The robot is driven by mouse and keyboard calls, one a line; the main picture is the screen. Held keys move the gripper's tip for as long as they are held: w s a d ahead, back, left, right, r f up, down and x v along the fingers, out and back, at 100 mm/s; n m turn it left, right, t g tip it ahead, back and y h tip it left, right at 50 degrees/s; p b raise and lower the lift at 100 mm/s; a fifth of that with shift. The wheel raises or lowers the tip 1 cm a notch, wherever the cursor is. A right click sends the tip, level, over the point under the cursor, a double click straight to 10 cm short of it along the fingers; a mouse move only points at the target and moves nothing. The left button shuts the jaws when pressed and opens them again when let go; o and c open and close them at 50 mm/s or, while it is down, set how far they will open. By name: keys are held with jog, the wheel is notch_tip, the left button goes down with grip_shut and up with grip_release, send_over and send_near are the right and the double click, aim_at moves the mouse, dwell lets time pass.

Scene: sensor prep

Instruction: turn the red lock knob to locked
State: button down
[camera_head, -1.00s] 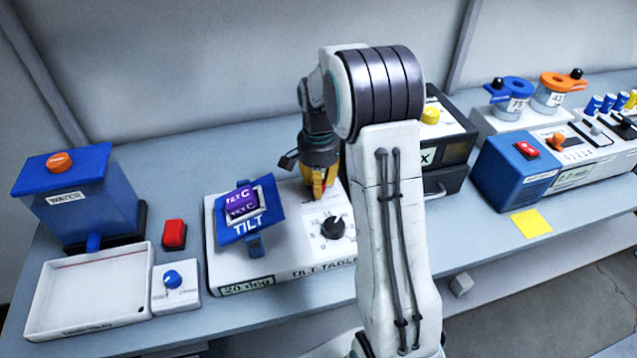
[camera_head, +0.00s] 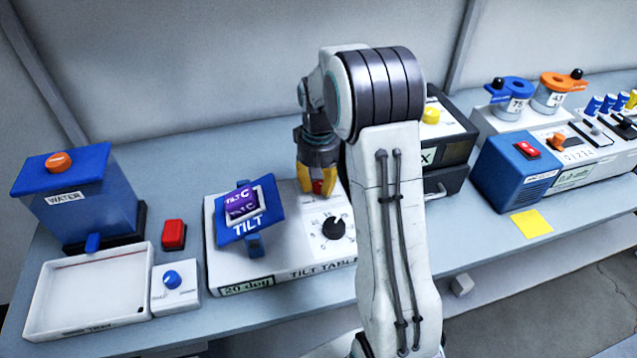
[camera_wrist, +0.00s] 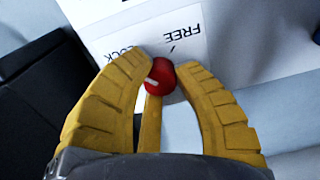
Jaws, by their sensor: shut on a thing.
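The red lock knob (camera_wrist: 160,77) sits between the yellow fingertips of my gripper (camera_wrist: 163,80) in the wrist view, and both fingers touch its sides. A pale line on the knob points to the left side in that view. A white label beside it (camera_wrist: 192,45) reads FREE, and part of the word LOCK shows on the other side, partly covered by a finger. In the head view my gripper (camera_head: 318,188) points down over the tilt table (camera_head: 285,268), and a bit of red shows between its fingers.
The blue tilting plate (camera_head: 233,232) with a purple block (camera_head: 243,203) stands close left of my gripper. A black dial (camera_head: 333,228) is just in front. A dark box with a yellow knob (camera_head: 430,116) stands behind my arm at right.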

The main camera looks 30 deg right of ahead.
aim_at(319, 183)
jog(key=shift+s+f+n, duration=0.15)
jog(key=shift+n, duration=0.35)
jog(key=c, duration=0.9)
grip_release()
notch_tip(319, 183, up, 12)
dwell(0.4)
